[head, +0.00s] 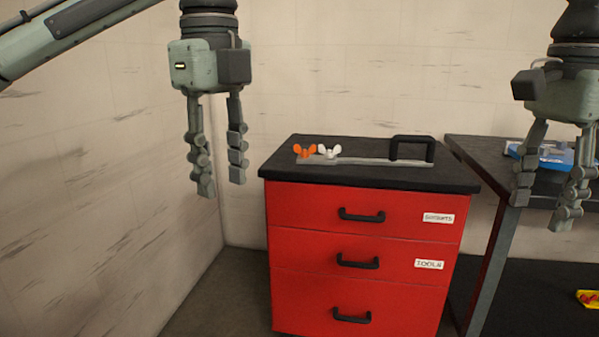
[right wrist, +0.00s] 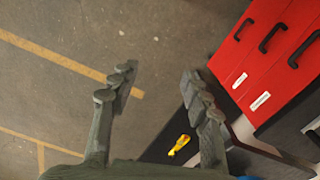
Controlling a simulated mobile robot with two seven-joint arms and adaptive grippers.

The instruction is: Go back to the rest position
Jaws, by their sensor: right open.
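My left gripper (head: 221,188) hangs pointing down at the upper left of the head view, left of the red cabinet. Its fingers are apart with nothing between them. My right gripper (head: 541,210) points down at the right edge, in front of the dark table. Its fingers are apart and empty; the right wrist view also shows the open right gripper (right wrist: 153,88) with floor between its fingers.
A red drawer cabinet (head: 363,250) has a flat grey bar (head: 370,161) with a black handle (head: 412,149), an orange wing piece (head: 304,151) and a white one (head: 329,151) on top. A dark table (head: 480,157) holds a blue item (head: 556,152). A yellow item (head: 588,298) lies below.

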